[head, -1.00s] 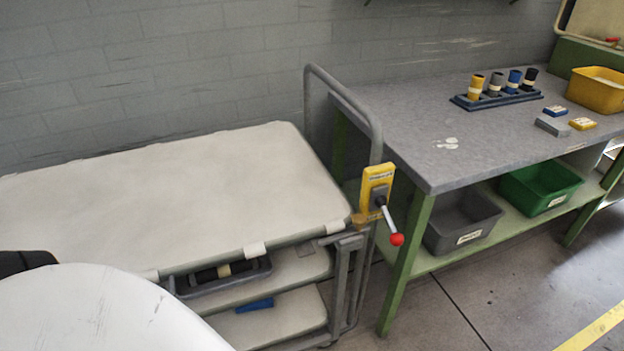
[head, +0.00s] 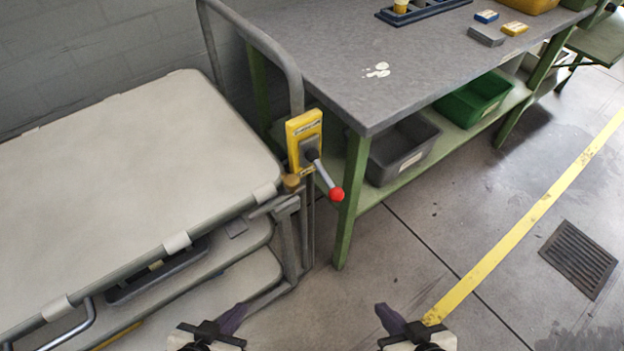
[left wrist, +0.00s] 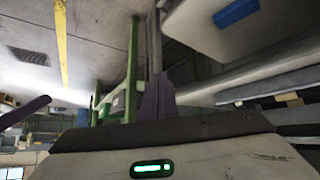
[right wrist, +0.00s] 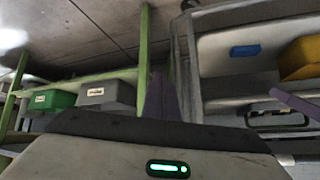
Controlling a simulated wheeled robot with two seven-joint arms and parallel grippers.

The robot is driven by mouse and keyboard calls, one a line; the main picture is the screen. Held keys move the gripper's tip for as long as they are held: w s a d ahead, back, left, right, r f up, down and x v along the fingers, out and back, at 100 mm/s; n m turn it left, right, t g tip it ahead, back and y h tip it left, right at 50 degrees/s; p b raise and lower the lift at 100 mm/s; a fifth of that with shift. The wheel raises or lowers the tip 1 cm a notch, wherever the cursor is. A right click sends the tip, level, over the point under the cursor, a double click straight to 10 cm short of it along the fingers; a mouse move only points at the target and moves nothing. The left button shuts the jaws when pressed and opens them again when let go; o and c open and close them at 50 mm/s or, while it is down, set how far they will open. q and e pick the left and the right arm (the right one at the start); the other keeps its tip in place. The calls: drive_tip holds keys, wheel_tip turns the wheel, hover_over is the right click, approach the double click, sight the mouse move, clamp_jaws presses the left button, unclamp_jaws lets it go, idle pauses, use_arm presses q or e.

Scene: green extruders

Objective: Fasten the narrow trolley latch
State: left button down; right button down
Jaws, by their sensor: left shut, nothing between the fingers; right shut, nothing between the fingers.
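The trolley latch (head: 304,133) is a yellow plate on the trolley's handle post in the head view. Its grey lever (head: 324,175) slants down to the right from a dark pivot and ends in a red knob (head: 336,194). A brass-coloured piece (head: 291,182) sits at the plate's lower left. The narrow trolley (head: 130,150) has a pale top. My left gripper (head: 232,318) is shut and empty, below and left of the knob. My right gripper (head: 388,318) is shut and empty, below and right of it. Both are apart from the latch.
A grey-topped workbench (head: 370,105) with green legs stands close to the right of the latch. Its lower shelf holds a grey bin (head: 400,148) and a green bin (head: 475,98). Open floor with a yellow line (head: 500,245) and a drain grate (head: 578,258) lies right.

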drive_tip(key=w+a+r+m+t+y+b, duration=0.1)
drive_tip(key=w+a+r+m+y, duration=0.1)
drive_tip(key=r, duration=0.4)
drive_tip(key=w+a+r+m+t+y+b, duration=0.2)
drive_tip(key=w+a+r+m+y, duration=0.1)
drive_tip(key=r, duration=0.4)
drive_tip(key=w+a+r+m+t+y+b, duration=0.1)
drive_tip(key=w+a+r+m+y, duration=0.2)
drive_tip(key=w+r+m, duration=0.2)
wheel_tip(320, 180, up, 2)
drive_tip(key=shift+w+r+t+y, duration=0.25)
drive_tip(key=shift+w+t+y, duration=0.05)
drive_tip(key=shift+w, duration=0.25)
drive_tip(key=shift+a, duration=0.1)
drive_tip(key=x, duration=1)
drive_tip(key=shift+p, duration=0.4)
